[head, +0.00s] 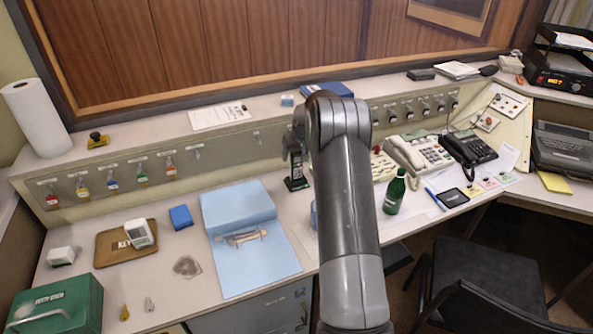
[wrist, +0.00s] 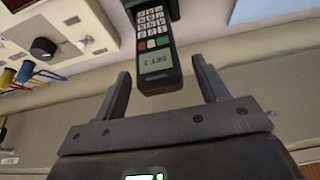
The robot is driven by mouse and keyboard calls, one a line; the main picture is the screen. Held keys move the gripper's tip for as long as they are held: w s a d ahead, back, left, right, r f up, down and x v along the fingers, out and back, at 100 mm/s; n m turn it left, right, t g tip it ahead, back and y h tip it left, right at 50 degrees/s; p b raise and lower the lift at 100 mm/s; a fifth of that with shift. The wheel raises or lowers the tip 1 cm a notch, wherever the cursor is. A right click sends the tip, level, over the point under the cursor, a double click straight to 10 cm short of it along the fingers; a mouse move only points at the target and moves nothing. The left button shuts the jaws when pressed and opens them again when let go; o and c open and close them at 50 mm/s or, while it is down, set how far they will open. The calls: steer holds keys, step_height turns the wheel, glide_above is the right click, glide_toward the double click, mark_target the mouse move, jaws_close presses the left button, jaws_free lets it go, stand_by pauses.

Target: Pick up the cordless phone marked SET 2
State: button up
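A black cordless phone (wrist: 153,28) with a keypad, red and green keys and a small display shows in the wrist view. The display reads SET and a digit I cannot read for sure. In the head view the dark phone (head: 296,168) stands upright on the desk against the back panel. My gripper (wrist: 161,68) is open. Its two fingers lie on either side of the phone's display end, with a visible gap on each side. The phone is not gripped. In the head view my arm hides most of the gripper.
A light blue binder (head: 236,205) lies left of the phone. A green bottle (head: 394,193) and desk telephones (head: 418,153) stand to the right. The back panel (head: 225,147) with keys and knobs rises close behind. The desk front near the binder is fairly clear.

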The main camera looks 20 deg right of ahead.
steer(key=c, duration=1.4)
jaws_close()
steer(key=shift+r, duration=0.15)
